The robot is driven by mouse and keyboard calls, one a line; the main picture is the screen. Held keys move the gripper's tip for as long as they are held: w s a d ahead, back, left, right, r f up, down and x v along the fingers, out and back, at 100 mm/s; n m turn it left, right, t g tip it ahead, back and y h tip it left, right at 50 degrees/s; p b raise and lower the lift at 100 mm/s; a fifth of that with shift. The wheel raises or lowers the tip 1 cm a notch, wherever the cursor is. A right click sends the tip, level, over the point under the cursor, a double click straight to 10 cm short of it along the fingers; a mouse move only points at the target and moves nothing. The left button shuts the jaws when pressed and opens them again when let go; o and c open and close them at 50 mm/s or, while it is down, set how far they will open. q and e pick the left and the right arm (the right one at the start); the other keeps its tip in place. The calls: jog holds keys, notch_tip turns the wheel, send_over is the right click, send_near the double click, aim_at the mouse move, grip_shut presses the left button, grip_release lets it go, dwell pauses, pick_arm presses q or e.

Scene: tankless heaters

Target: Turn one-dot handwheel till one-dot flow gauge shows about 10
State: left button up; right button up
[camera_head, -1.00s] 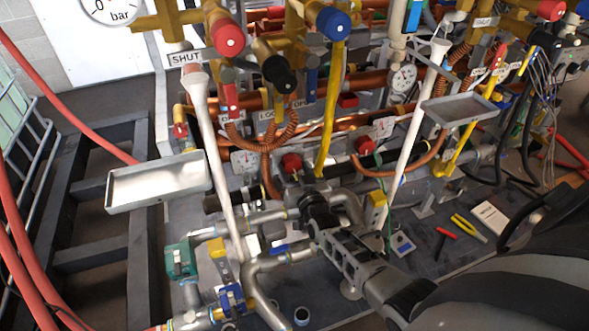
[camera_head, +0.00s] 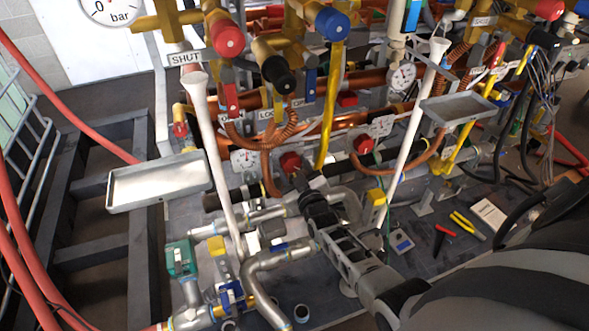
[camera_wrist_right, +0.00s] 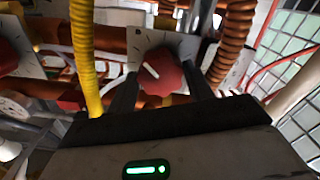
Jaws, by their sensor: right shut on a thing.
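A red handwheel (camera_head: 290,160) sits low in the middle of the pipework in the head view. In the right wrist view the same red handwheel (camera_wrist_right: 163,74) carries a white line and stands before a pale plate with tick marks. My right gripper (camera_head: 299,176) reaches it from the front. In the right wrist view the fingers of the right gripper (camera_wrist_right: 163,88) are on either side of the handwheel, shut on it. I cannot make out dot marks or tell which dial is the one-dot flow gauge. My left gripper is not in view.
A second red handwheel (camera_head: 363,145) is to the right. A yellow hose (camera_head: 329,110) hangs between the two. A round gauge (camera_head: 402,77) and a dial plate (camera_head: 244,161) show, too small to read. White pipes (camera_head: 213,150) and metal trays (camera_head: 160,183) stand around.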

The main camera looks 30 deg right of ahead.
jog(key=shift+f, duration=0.1)
jog(key=o, duration=0.7)
jog(key=p+v, duration=0.2)
jog(key=v, duration=1.4)
jog(key=shift+d, duration=0.1)
jog(key=s+a+r+g+y, duration=0.1)
jog(key=s+a+g+y, duration=0.2)
jog(key=s+a, duration=0.2)
jog(key=s+a+r+n+g+y, duration=0.1)
jog(key=s+a+r+g+y, duration=0.1)
jog(key=a, duration=0.9)
jog(key=s+g+y, duration=0.1)
jog(key=s+y, duration=0.1)
jog(key=s, duration=0.1)
jog(key=shift+a+g+y, duration=0.3)
jog(key=shift+a+g, duration=0.05)
jog(key=shift+g, duration=0.05)
jog(key=shift+w+r, duration=0.1)
